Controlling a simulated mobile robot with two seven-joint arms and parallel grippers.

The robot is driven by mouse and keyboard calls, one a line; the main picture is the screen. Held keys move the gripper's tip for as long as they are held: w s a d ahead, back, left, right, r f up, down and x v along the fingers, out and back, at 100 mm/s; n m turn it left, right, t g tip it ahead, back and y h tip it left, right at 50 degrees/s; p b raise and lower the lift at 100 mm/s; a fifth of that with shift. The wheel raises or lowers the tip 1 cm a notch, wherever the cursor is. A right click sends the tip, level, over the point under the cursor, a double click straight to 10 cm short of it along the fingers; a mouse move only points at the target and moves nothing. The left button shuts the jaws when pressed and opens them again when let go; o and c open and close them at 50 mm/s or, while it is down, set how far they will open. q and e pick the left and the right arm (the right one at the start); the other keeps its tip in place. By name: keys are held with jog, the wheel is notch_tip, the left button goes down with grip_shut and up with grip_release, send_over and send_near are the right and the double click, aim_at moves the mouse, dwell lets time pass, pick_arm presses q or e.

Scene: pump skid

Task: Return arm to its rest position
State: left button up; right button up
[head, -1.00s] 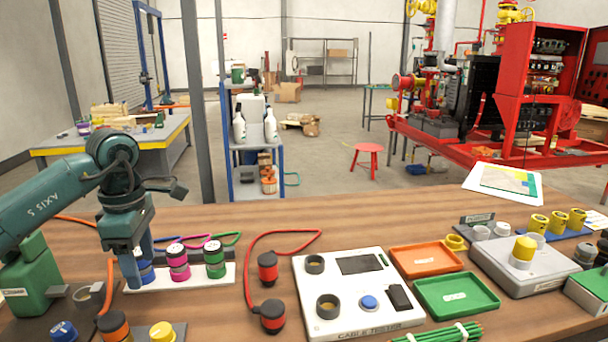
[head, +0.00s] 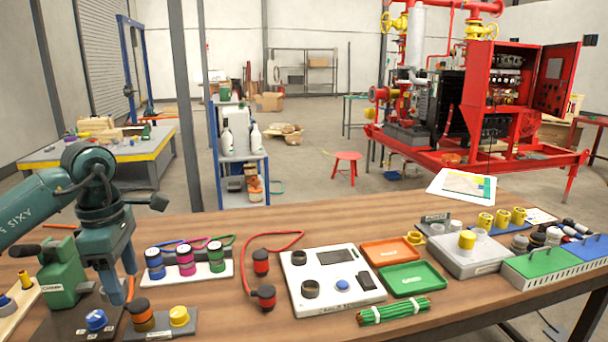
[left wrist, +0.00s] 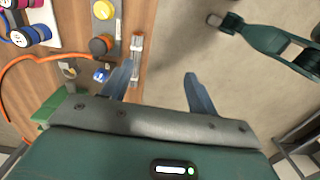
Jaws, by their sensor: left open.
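My left gripper (head: 116,290) hangs fingers-down at the left of the bench in the head view, by a green crimp tool (head: 68,272) and a blue cap (head: 96,320). In the left wrist view my left gripper (left wrist: 160,78) has its fingers spread with nothing between them. One finger is over the bench's front edge, the other over the floor. The blue-banded connector (head: 155,264) stands in its white rack (head: 215,276), apart from the gripper.
A block with orange and yellow caps (head: 160,330) lies close to my left gripper. The cable tester (head: 330,285), orange tray (head: 390,251), green tray (head: 413,279) and a green wire bundle (head: 393,310) fill the middle. Bare bench lies around (head: 240,320).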

pick_arm(q)
jog(key=s+d+f+g+h, duration=0.15)
jog(key=d+f+h, duration=0.45)
jog(key=d, duration=0.7)
jog(key=s+d+r+n+t+h, duration=0.1)
jog(key=s+d+n+h, duration=0.15)
jog(key=d+h, duration=0.2)
jog(key=s+d+n+h+p, duration=0.1)
jog(key=s+d+n+h, duration=0.1)
jog(key=d+n+h, duration=0.3)
jog(key=s+d+r+n+t+h, duration=0.1)
jog(key=s+d+n+h, duration=0.2)
jog(key=d, duration=0.4)
jog(key=w+a+f+n+t+y+p, duration=0.1)
jog(key=a+f+n+t+y, duration=0.3)
jog(key=n+t, duration=0.65)
jog(key=w+a+f+n+t+y, duration=0.2)
jog(key=a+f+n+t+y, duration=0.3)
jog(key=n, duration=1)
jog(key=s+a+f+n+g+y, duration=0.2)
jog(key=s+f+n+y, duration=0.1)
jog(key=s+f+n, duration=0.3)
jog(key=s+a+f+n+g+y, duration=0.2)
jog(key=s+f+n, duration=0.4)
jog(key=f, duration=0.4)
jog(key=shift+s+a+n+g+y+p, duration=0.35)
jog(key=shift+s+a+g+y, duration=0.1)
jog(key=shift+g+y, duration=0.3)
